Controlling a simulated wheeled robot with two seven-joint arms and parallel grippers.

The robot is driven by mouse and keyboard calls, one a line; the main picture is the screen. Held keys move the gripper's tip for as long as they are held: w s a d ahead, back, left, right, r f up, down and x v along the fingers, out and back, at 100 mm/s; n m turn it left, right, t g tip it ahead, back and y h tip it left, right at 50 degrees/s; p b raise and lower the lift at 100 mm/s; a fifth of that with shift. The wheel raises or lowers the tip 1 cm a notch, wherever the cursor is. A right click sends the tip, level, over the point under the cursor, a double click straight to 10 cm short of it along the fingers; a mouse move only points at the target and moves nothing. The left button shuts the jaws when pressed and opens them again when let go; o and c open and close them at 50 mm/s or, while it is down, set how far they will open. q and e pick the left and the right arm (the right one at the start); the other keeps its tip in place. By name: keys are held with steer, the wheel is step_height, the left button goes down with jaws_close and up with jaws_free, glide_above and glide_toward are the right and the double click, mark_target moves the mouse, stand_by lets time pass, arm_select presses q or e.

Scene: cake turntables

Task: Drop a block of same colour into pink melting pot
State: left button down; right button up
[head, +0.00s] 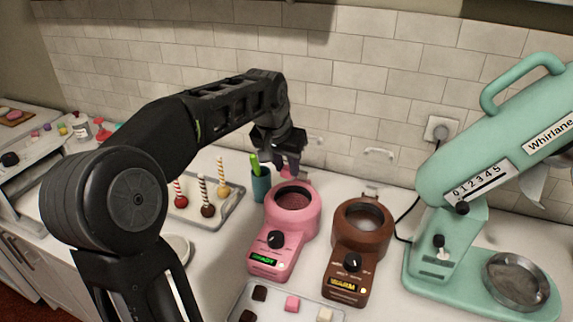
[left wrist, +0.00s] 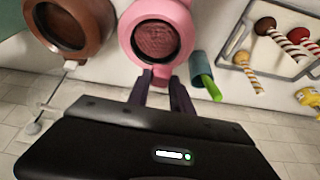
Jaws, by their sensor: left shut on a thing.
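The pink melting pot (head: 293,200) stands on the counter with dark pink contents in its round bowl; it also shows in the left wrist view (left wrist: 184,14). My left gripper (head: 289,168) is just behind the pot's back rim, its fingers pointing down. In the left wrist view its dark fingers (left wrist: 163,82) flank something pink at the pot's rear edge. It is shut on this pink piece; I cannot tell whether that is a block or part of the pot. A pink block (head: 291,303) lies on the front tray (head: 262,290). My right gripper is not in view.
A brown melting pot (head: 348,252) stands right of the pink one, then a mint stand mixer (head: 440,262). Dark and whitish blocks share the front tray. A teal cup (head: 261,187) and a tray of cake pops (head: 232,205) stand left of the pink pot.

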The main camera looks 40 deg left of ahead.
mark_target(286, 184)
arm_select(q)
step_height(286, 184, down, 6)
steer(key=b, duration=0.4)
steer(key=shift+r, duration=0.1)
steer(key=c, duration=1.1)
jaws_free()
steer(key=shift+o, duration=0.2)
steer(key=v, duration=0.8)
steer(key=shift+b, duration=0.4)
